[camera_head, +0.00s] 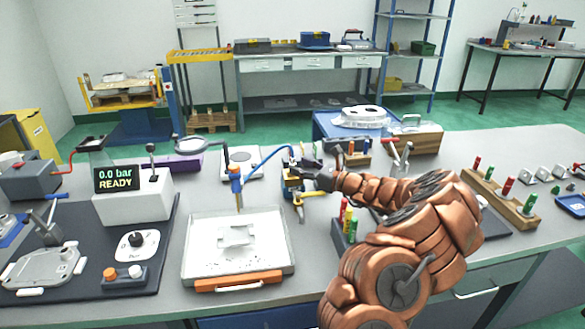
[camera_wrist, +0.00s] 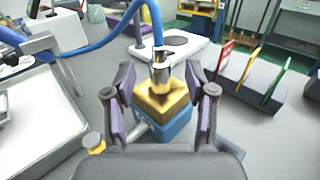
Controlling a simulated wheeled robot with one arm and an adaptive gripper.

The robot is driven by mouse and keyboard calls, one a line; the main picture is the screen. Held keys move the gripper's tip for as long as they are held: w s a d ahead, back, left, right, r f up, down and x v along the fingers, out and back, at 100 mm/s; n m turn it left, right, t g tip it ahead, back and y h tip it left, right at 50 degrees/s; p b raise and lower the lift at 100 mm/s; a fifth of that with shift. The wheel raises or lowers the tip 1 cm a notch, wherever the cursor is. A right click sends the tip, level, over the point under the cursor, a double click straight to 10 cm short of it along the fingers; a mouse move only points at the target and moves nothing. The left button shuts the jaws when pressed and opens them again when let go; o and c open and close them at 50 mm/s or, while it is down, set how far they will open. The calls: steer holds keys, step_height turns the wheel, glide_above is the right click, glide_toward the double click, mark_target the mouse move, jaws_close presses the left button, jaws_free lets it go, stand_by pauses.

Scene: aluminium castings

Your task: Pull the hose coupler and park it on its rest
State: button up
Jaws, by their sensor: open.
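The hose coupler (camera_wrist: 160,74) is a silver metal fitting on the end of a blue hose (camera_wrist: 110,32). It stands upright on a brass-coloured block with a blue base (camera_wrist: 172,128). In the head view, this blue-and-yellow fixture (camera_head: 292,187) is beside the tray, and the hose (camera_head: 265,158) arcs to the left from it. My gripper (camera_wrist: 160,88) is open, with its purple-padded fingers on either side of the coupler and block. I see no clear contact. In the head view my gripper (camera_head: 312,176) partly hides the fixture. I cannot tell which part is the rest.
A display reading 0.0 bar READY (camera_head: 116,178) stands left.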

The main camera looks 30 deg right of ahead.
mark_target(292, 163)
steer(key=shift+x, duration=1.8)
jaws_close()
